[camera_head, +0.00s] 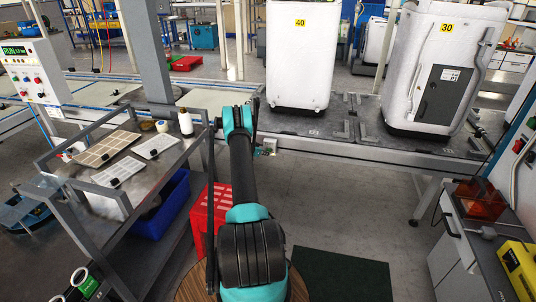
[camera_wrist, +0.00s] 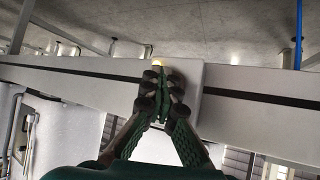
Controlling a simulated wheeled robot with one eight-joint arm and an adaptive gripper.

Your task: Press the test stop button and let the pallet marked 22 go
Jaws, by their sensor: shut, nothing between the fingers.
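My gripper (camera_wrist: 162,80) is shut and empty in the wrist view. Its fingertips are over a pale box (camera_wrist: 191,75) on the conveyor's side rail (camera_wrist: 90,78). A small yellow piece (camera_wrist: 158,62) shows just beyond the tips; most of it is hidden, and I cannot tell whether the fingers touch it. In the head view my arm reaches forward to the conveyor and the fingers cannot be made out. White machine bodies labelled 40 (camera_head: 300,60) and 30 (camera_head: 430,75) stand on dark pallets on the conveyor. I cannot read a 22 on any pallet.
A grey cart (camera_head: 150,180) with trays, tape and a bottle stands left of my arm, with a red crate (camera_head: 208,212) beside it. A control panel (camera_head: 38,72) with a green display is at far left. A workbench (camera_head: 480,255) is at right.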

